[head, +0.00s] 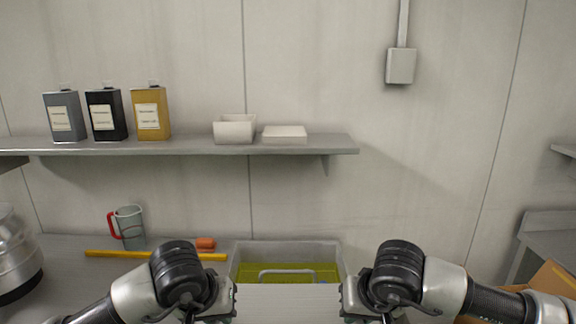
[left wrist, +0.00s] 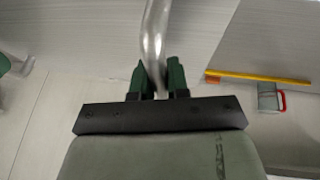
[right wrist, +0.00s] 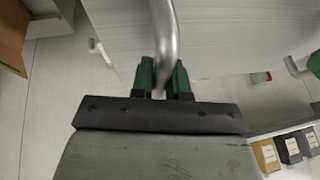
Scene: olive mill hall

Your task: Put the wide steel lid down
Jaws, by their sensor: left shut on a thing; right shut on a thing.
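The wide steel lid (head: 288,303) is a flat grey sheet low between my grippers in the head view, cut off by the bottom edge. Its brushed surface fills much of the left wrist view (left wrist: 105,35) and the right wrist view (right wrist: 240,40). My left gripper (head: 222,303) is shut on a curved steel handle (left wrist: 153,30) of the lid. My right gripper (head: 354,303) is shut on another curved steel handle (right wrist: 163,30). Whether the lid touches anything beneath is hidden.
A grey tub (head: 238,262) with olive-green contents stands just beyond the lid. A cardboard box (head: 552,279) is at right. A shelf (head: 190,147) hangs behind.

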